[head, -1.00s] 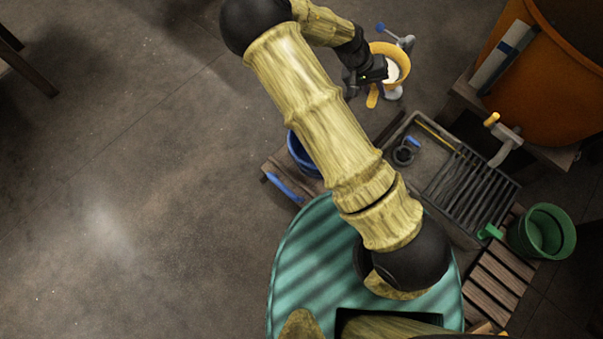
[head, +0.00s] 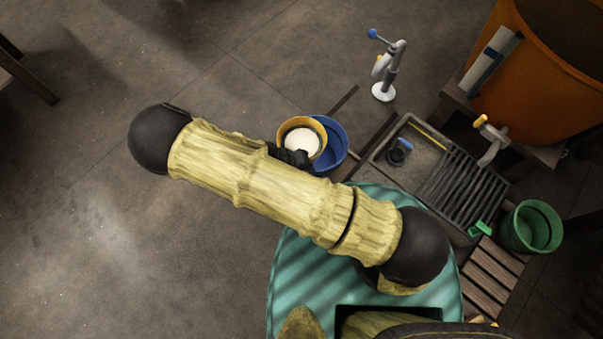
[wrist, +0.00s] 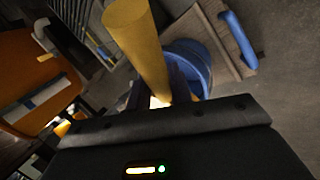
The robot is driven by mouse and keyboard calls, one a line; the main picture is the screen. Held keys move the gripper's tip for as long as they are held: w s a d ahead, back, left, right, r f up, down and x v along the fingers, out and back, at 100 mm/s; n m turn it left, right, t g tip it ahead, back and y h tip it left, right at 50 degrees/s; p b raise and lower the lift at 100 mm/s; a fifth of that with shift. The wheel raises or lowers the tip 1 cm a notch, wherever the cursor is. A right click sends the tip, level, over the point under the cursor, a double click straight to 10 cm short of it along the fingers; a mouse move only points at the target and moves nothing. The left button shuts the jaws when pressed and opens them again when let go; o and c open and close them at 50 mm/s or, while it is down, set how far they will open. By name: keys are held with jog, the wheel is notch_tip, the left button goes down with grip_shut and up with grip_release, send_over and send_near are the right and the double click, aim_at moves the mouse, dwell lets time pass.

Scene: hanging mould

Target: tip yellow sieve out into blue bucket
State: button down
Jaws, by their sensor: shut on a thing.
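The yellow sieve (head: 283,129) holds something white and looks about level in the head view. My gripper (head: 297,158) is shut on it; the arm hides part of the grip. In the wrist view a yellow bar (wrist: 135,40), which looks like the sieve's handle, stands between the jaws (wrist: 158,98). The blue bucket (head: 340,141) is just right of the sieve and partly covered by it in the head view. In the wrist view the bucket (wrist: 194,62) shows behind the yellow bar. I cannot tell the height between them.
A grey sink tray (head: 440,155) with a ribbed drainboard lies to the right. A grey tap-like stand (head: 390,75) rises behind. A large orange vat (head: 545,80) with a tap and a green bucket (head: 532,228) are at the right.

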jog(key=shift+s+a+f, duration=0.15)
jog(key=shift+s, duration=0.4)
jog(key=shift+s+a+f, duration=0.1)
jog(key=shift+s, duration=0.45)
jog(key=shift+f, duration=0.1)
